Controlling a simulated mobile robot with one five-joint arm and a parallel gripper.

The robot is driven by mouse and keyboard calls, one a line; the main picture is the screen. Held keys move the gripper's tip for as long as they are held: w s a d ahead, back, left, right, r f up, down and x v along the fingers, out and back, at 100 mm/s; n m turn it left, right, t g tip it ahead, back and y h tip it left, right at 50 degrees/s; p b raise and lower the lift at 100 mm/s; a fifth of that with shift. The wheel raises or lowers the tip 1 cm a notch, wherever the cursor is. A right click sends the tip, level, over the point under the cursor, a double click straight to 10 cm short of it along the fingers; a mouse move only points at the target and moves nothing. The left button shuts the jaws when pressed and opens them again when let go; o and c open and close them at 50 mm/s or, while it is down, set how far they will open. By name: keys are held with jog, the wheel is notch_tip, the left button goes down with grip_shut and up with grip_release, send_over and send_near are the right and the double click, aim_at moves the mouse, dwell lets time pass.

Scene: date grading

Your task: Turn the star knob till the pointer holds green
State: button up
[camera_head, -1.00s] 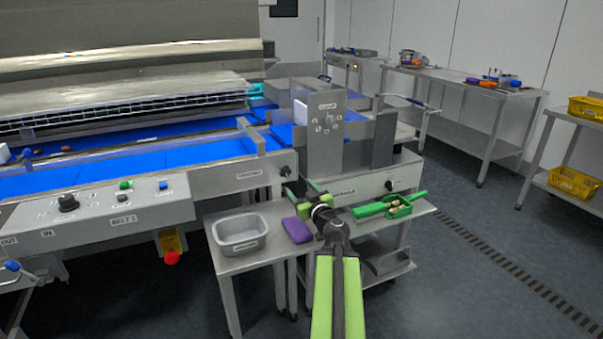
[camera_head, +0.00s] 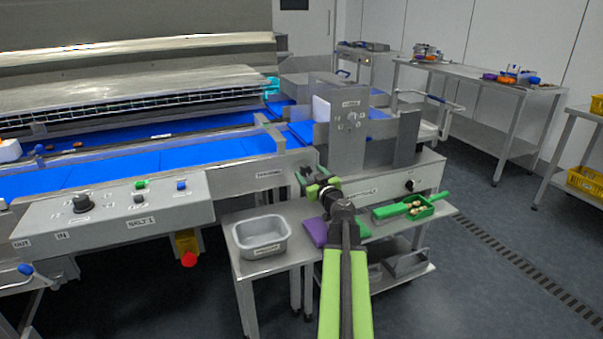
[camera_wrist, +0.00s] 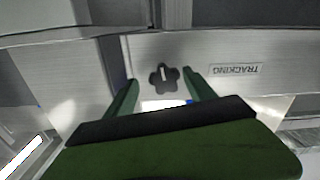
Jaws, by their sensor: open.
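In the wrist view a dark star knob (camera_wrist: 163,78) with a pale mark on it sits on a grey metal panel, beside an upside-down TRACKING label (camera_wrist: 236,69). My gripper (camera_wrist: 160,84) is open; its two green fingers stand on either side of the knob, with no clear contact. In the head view my gripper (camera_head: 312,178) is at the belt frame's right end and hides the knob. No pointer on a green band can be made out. An upright grey plate (camera_head: 350,118) carries small round marks, too small to read.
A grey tub (camera_head: 262,238), a purple block (camera_head: 316,232) and a green scoop-like tray (camera_head: 418,209) lie on low tables below my gripper. Another dark knob (camera_head: 410,186) is on the unit to the right. A control box (camera_head: 115,208) stands left.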

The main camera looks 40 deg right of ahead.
jog(key=shift+w+a, duration=0.15)
jog(key=shift+a, duration=0.05)
jog(key=c, duration=1.4)
jog(key=shift+o, duration=0.2)
jog(key=shift+m, duration=2)
jog(key=o, duration=1.2)
jog(key=shift+d, duration=0.1)
jog(key=shift+o, duration=0.8)
